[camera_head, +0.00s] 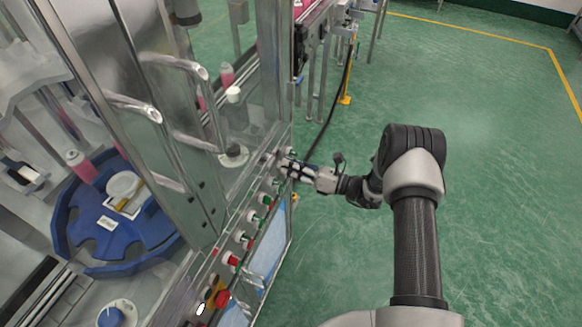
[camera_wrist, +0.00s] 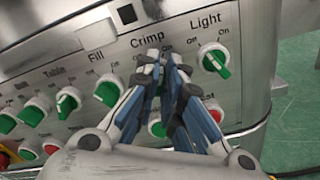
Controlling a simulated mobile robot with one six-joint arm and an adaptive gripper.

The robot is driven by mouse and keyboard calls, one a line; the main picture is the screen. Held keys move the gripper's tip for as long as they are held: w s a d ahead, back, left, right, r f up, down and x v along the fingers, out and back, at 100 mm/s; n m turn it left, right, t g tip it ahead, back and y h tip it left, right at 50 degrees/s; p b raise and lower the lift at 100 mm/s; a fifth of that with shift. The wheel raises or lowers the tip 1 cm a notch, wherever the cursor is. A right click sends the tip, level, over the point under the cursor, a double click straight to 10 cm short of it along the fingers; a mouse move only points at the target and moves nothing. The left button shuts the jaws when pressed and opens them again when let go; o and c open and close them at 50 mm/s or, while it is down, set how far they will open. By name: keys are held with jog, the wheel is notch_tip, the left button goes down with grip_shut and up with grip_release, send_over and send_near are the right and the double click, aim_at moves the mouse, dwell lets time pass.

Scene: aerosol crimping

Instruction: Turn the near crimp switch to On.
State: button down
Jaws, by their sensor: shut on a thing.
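The control panel (camera_wrist: 190,45) fills the wrist view, with labels for Table, Fill, Crimp and Light. My gripper (camera_wrist: 166,62) is at the switch under the Crimp label, its two fingers shut on it. The crimp switch (camera_wrist: 161,78) is mostly hidden; only a sliver of green shows between the fingers, so its angle cannot be read. In the head view my gripper (camera_head: 284,164) reaches the far end of the panel's row of switches from the right, and the held switch cannot be made out there.
The light switch (camera_wrist: 215,60) is close to the right of my fingers, and the fill switch (camera_wrist: 107,94) is to the left. A red button (camera_wrist: 214,112) and a green button (camera_wrist: 157,129) sit below. A glass-walled machine (camera_head: 190,110) stands left; green floor (camera_head: 480,110) lies open right.

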jog(key=c, duration=1.7)
grip_release()
jog(key=shift+d, duration=0.1)
jog(key=v, duration=1.2)
jog(key=shift+r, duration=0.1)
